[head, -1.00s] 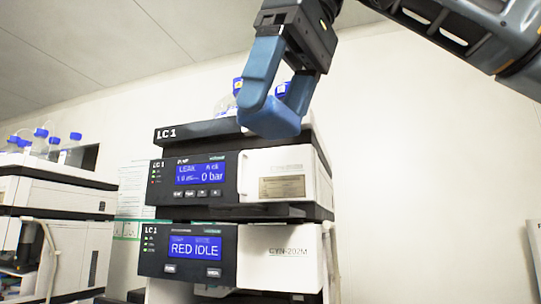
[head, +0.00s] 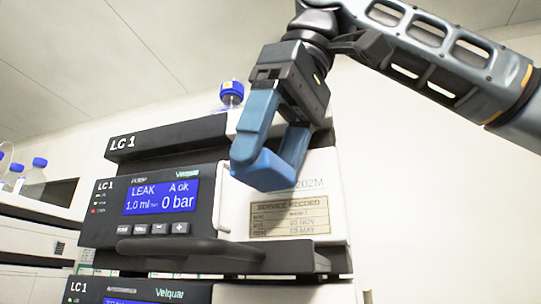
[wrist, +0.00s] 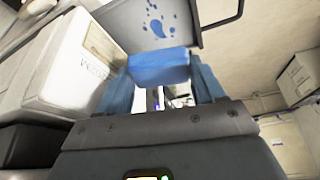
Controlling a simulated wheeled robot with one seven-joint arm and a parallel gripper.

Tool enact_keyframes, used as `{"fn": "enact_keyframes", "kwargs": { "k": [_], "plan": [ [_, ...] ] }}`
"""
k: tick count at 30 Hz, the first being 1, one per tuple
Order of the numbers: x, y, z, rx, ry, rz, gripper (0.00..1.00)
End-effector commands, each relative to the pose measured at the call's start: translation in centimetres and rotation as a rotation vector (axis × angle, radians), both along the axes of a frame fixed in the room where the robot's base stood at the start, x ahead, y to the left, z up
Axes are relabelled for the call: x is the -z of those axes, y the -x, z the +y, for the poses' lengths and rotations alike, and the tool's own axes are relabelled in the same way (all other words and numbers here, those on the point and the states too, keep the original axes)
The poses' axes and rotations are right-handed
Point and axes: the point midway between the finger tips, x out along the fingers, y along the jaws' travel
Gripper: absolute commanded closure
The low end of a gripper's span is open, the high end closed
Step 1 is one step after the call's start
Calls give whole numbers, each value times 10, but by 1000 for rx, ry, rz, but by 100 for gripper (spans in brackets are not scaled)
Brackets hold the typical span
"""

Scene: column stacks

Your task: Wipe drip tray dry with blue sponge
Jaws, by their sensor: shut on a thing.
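My gripper (head: 268,160) has blue fingers and is shut on the blue sponge (head: 266,172), a flat block held across the fingertips. In the head view they hang in front of the upper pump module's white door, above the drip tray (head: 190,252), a dark shelf jutting out below that module. In the wrist view the sponge (wrist: 158,68) spans between the fingers. Beyond it lies a grey surface with a dark rim, which looks like the drip tray (wrist: 188,42), bearing several blue wet spots (wrist: 156,25). The sponge appears apart from it.
The LC 1 stack has a pump module (head: 160,205) with a lit screen and another module (head: 140,291) below. A blue-capped bottle (head: 231,95) stands on top. More bottles (head: 35,178) stand on a unit at left. Space right of the stack is clear.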

Motion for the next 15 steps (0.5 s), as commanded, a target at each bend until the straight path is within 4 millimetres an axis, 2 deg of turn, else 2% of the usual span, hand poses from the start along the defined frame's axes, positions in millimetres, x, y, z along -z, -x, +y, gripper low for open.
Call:
{"fn": "enact_keyframes", "kwargs": {
  "k": [15],
  "plan": [
    [46,0,-1,2,0,1,65]
  ]
}}
